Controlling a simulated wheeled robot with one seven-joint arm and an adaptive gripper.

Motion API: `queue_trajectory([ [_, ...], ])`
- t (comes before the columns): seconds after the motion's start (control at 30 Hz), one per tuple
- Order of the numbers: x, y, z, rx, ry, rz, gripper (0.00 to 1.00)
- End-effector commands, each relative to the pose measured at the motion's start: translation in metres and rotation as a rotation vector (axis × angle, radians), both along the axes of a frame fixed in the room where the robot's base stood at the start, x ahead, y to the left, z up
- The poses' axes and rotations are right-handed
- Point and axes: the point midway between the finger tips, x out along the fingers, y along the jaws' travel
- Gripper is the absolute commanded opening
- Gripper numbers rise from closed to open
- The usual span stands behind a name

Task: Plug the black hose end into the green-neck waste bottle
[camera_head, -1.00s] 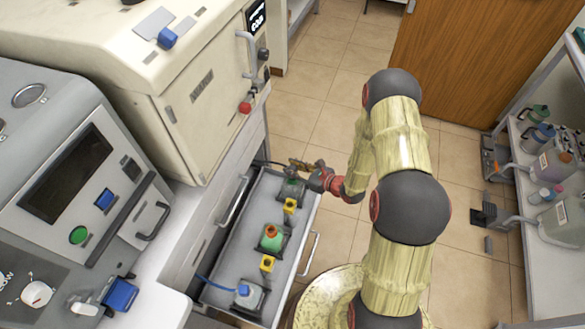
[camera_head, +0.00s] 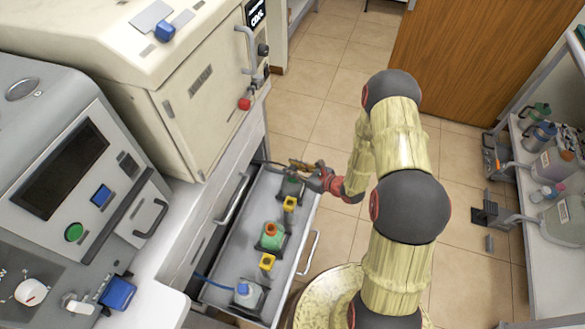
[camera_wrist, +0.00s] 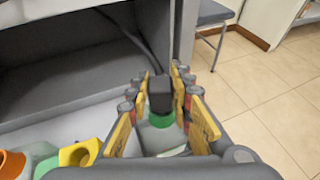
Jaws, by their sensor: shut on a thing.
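The black hose end (camera_wrist: 160,92) is between the fingers of my gripper (camera_wrist: 163,100), which is shut on it. The waste bottle's green neck (camera_wrist: 160,120) shows directly below the hose end in the wrist view. I cannot tell whether the hose end sits inside the neck or only above it. The pale bottle body (camera_wrist: 163,138) is between the fingers lower down. In the head view my gripper (camera_head: 302,167) is over this bottle (camera_head: 291,187) at the far end of the open drawer (camera_head: 223,240). The black hose (camera_wrist: 128,35) runs back toward the cabinet.
The drawer handle (camera_head: 309,253) sticks out on the right. Floor beyond is clear.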

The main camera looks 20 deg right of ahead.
Motion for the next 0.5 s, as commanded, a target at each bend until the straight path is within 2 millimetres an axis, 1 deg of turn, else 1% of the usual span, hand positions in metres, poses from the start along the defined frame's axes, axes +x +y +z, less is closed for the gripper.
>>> queue_trajectory([
  [0.33, 0.0002, -0.0001, -0.0021, 0.0, 0.0, 0.0, 0.0],
  [0.37, 0.0002, -0.0001, -0.0021, 0.0, 0.0, 0.0, 0.23],
  [0.5, 0.0002, -0.0001, -0.0021, 0.0, 0.0, 0.0, 0.31],
])
